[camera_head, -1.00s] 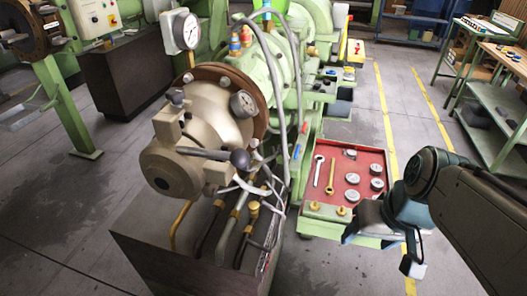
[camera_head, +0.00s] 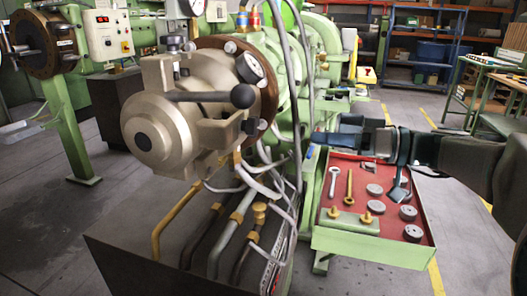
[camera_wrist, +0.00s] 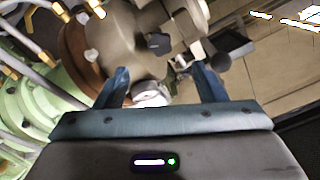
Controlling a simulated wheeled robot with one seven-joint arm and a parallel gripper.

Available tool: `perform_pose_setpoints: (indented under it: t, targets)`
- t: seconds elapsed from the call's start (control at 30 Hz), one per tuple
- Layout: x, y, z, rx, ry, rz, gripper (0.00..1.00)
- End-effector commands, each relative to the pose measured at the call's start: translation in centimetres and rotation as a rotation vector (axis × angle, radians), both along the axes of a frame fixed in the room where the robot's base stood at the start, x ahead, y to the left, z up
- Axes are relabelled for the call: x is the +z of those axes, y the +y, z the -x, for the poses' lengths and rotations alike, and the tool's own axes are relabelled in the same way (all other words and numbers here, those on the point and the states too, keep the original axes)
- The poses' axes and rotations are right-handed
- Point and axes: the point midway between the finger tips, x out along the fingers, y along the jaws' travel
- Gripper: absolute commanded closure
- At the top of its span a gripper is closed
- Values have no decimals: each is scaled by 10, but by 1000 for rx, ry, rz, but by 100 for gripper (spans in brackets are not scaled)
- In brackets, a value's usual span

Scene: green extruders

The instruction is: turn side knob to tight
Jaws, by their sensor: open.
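The beige extruder head (camera_head: 185,115) carries a lever with a black ball end (camera_head: 243,96). A small dark knob (camera_head: 251,126) sits on its right side, below the ball. In the wrist view a dark knob (camera_wrist: 158,43) shows on the beige body, beyond the fingertips, with the ball end (camera_wrist: 220,62) to its right. I cannot tell its setting. My gripper (camera_head: 318,138) is right of the head, pointing left toward it, apart from it. In the wrist view my gripper (camera_wrist: 160,76) has its two blue fingers wide apart, with nothing held between them.
A red-lined tray (camera_head: 385,232) with wrenches and round parts lies below my arm. Hoses (camera_head: 300,80) run between the head and my gripper.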

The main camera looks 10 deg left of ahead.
Motion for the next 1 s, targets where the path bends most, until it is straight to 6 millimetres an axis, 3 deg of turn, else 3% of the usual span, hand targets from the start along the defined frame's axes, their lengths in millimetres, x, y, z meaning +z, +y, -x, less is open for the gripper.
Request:
perform_pose_setpoints:
  t: [0.13, 0.27, 0.7, 1.0]
  targets:
    - [1, 1, -6, 2, -48, -42, 37]
    - [3, 14, -7, 4, -54, -45, 37]
    - [2, 104, -14, 5, -48, -43, 37]
    - [2, 134, -17, 1, -49, -43, 37]
